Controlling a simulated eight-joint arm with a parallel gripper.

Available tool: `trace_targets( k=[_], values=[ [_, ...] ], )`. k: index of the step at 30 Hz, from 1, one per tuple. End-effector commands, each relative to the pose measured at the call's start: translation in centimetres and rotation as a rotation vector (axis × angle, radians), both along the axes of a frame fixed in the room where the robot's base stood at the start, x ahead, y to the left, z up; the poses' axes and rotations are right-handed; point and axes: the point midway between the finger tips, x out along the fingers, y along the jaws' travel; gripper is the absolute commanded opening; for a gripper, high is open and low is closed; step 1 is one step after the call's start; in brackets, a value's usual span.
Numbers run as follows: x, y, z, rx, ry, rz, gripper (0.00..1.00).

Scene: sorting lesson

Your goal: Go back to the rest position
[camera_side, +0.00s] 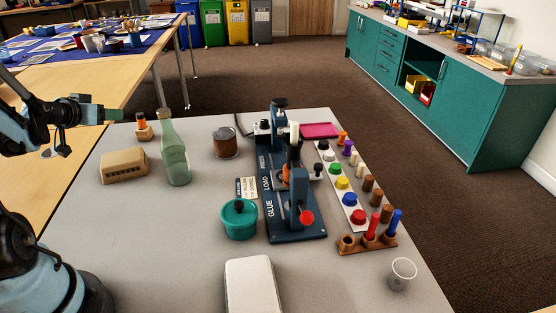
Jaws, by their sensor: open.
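Part of my arm is cut off by the left edge.
A blue press (283,218) stands mid-table, with a teal lidded pot (239,220), brown jar (226,144) and white box (251,287) around it. Coloured pegs, a wooden rack (367,244) and a clear cup (402,274) are at right.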

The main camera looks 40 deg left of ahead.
Motion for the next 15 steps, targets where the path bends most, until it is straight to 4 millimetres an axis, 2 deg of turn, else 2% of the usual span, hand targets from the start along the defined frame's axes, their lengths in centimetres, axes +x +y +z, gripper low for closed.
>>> trace_targets(
  k=[10, 13, 15],
  values=[
    [0.2, -0.2, 0.1, -0.002, 0.0, -0.005, 0.52],
    [1.6, -1.6, 0.6, -0.019, 0.003, -0.036, 0.52],
    [3.4, -3.7, 1.2, -0.043, 0.006, -0.076, 0.52]
  ],
)
